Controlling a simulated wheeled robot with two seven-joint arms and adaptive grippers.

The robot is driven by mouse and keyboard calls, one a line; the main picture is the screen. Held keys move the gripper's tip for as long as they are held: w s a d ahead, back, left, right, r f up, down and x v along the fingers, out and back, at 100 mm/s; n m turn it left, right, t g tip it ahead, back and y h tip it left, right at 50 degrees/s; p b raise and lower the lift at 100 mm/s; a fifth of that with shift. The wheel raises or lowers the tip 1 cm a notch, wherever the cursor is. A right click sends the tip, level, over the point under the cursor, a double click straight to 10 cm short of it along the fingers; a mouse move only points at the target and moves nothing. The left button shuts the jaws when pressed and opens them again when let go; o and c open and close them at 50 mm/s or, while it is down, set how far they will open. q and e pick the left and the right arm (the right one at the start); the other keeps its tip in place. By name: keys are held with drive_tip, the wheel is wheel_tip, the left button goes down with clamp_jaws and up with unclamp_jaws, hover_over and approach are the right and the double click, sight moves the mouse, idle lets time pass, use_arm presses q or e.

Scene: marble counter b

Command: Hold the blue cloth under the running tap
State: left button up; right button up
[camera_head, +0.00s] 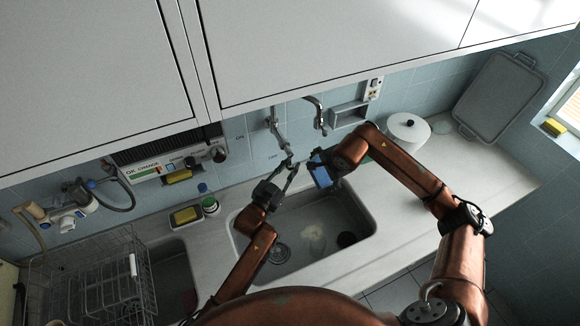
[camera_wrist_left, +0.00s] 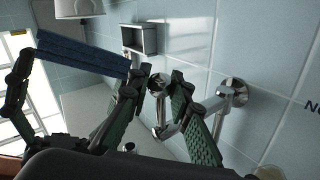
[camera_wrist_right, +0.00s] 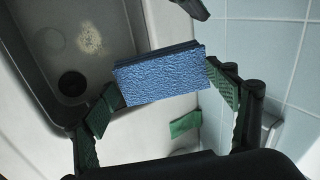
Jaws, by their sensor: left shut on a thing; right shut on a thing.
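The blue cloth (camera_head: 321,176), a thick flat block, is held over the back edge of the sink (camera_head: 368,238). My right gripper (camera_wrist_right: 165,90) is shut on it, one finger at each end, as the right wrist view shows; the cloth (camera_wrist_right: 160,76) is nearly level there. The chrome tap (camera_head: 279,132) comes out of the tiled wall just left of the cloth. My left gripper (camera_head: 289,172) is at its lower end, shut on a round chrome tap part (camera_wrist_left: 157,86) in the left wrist view. I cannot make out a water stream.
A second chrome spout (camera_head: 319,112) and a wall shelf (camera_head: 348,116) are to the right. A sponge dish (camera_head: 186,216) and small bottle (camera_head: 210,205) stand left of the sink. A wire rack (camera_head: 100,275) is far left. A green pad (camera_wrist_right: 185,124) lies below the cloth. Cabinets overhang.

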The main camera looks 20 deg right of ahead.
use_arm(q)
clamp_jaws()
drive_tip(key=shift+a, duration=0.1)
drive_tip(key=shift+s+a+r+m+g+y, duration=0.1)
drive_tip(key=shift+a+r+m+g+y, duration=0.05)
drive_tip(key=shift+a+m+g+y, duration=0.9)
drive_tip(key=shift+d+n, duration=0.1)
drive_tip(key=shift+n, duration=0.15)
drive_tip(key=o, duration=0.9)
unclamp_jaws()
drive_tip(key=v, duration=1.2)
drive_tip(key=shift+s, duration=0.1)
drive_tip(key=shift+d, duration=0.1)
